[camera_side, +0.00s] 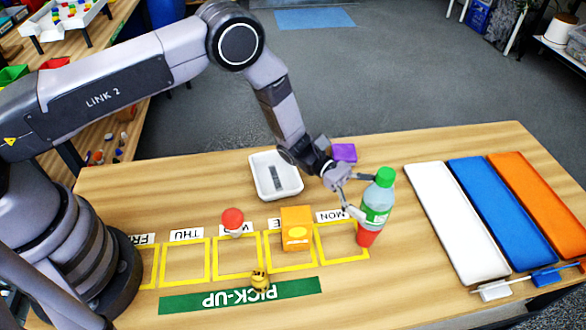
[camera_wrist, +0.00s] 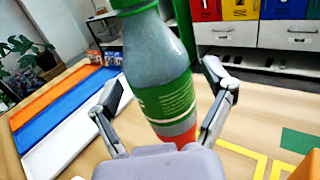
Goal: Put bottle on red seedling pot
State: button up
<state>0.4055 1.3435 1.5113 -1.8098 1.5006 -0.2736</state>
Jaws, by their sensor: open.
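The bottle (camera_side: 377,203) is grey-clear with a green cap and green label. It stands on the red seedling pot (camera_side: 366,238) right of the MON square. The bottle's base meets the pot, and its axis looks slanted in the picture, so I cannot tell whether it is exactly upright. My gripper (camera_side: 366,196) is open, with a finger on either side of the bottle. In the wrist view the bottle (camera_wrist: 160,70) is between the spread fingers, with gaps at both sides. A little of the red pot (camera_wrist: 180,138) shows below it; the rest is hidden.
A white tray (camera_side: 445,225), blue tray (camera_side: 500,215) and orange tray (camera_side: 545,205) lie to the right. An orange box (camera_side: 297,230), a red-topped item (camera_side: 232,219) and a small yellow figure (camera_side: 260,280) stand left. A white bin (camera_side: 291,190) and purple block (camera_side: 344,152) lie behind.

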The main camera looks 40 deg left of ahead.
jog(key=w+a, duration=0.2)
jog(key=a, duration=0.9)
jog(key=s+a+r+m+y, duration=0.3)
jog(key=r, duration=0.4)
jog(key=s+a+r+m+g+y, duration=0.1)
jog(key=s+a+r+m+y, duration=0.2)
jog(key=r, duration=0.5)
jog(key=s+a+r+m+y, duration=0.2)
jog(key=s+a+r+m, duration=0.15)
jog(key=r, duration=0.35)
jog(key=s+a+r+m+t+y, duration=0.3)
jog(key=s+a+r+t+y, duration=0.1)
jog(key=s+a, duration=0.4)
jog(key=s+a+r+m+t+y, duration=0.3)
jog(key=s+a+r+t+y, duration=0.1)
jog(key=s+a, duration=0.5)
jog(key=shift+m+t+y, duration=0.35)
jog(key=shift+t+y, duration=0.35)
jog(key=shift+y, duration=0.2)
